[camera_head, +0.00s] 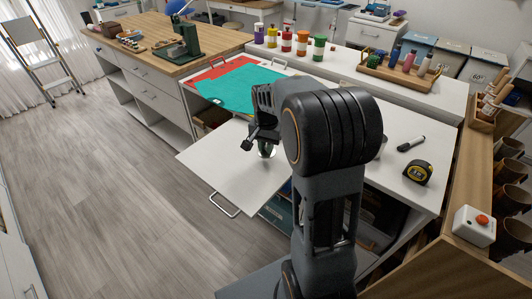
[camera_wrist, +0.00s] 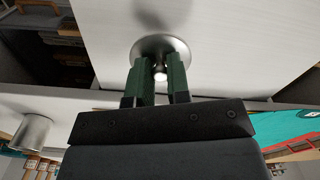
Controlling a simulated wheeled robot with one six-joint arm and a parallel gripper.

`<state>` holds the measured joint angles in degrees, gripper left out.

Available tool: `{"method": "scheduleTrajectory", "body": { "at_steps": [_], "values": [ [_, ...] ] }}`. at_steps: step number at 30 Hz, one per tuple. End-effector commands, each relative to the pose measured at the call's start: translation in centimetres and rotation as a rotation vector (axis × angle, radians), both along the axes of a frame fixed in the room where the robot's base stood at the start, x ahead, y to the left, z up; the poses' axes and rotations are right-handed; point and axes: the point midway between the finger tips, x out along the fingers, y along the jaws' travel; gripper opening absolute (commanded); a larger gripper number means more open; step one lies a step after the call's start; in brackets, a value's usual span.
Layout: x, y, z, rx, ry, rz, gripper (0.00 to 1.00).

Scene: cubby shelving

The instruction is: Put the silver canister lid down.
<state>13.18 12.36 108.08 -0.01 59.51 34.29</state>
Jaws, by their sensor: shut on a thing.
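The silver canister lid (camera_wrist: 150,44) is a round metal disc with a small knob. In the wrist view my gripper (camera_wrist: 160,72) has its green fingers closed on the knob. In the head view the lid (camera_head: 266,151) shows below my gripper (camera_head: 265,143), over the white pulled-out board (camera_head: 225,168). I cannot tell whether it touches the board. A silver canister (camera_wrist: 33,132) stands at the left of the wrist view. In the head view it is mostly hidden behind my arm.
The board has bare room left of the lid. Teal and red sheets (camera_head: 240,85) lie behind it. A marker (camera_head: 411,143) and a tape measure (camera_head: 418,171) lie on the white counter at right. Several paint jars (camera_head: 302,43) stand at the back.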

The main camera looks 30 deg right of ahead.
Motion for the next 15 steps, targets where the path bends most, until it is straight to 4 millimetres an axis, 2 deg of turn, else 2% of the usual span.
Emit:
{"method": "scheduleTrajectory", "body": {
  "at_steps": [9, 15],
  "values": [
    [0.4, -0.1, -3.4, 0.001, 0.002, 0.000, 0.00],
    [0.4, -0.1, -3.5, 0.000, 0.000, 0.000, 0.00]
  ]
}}
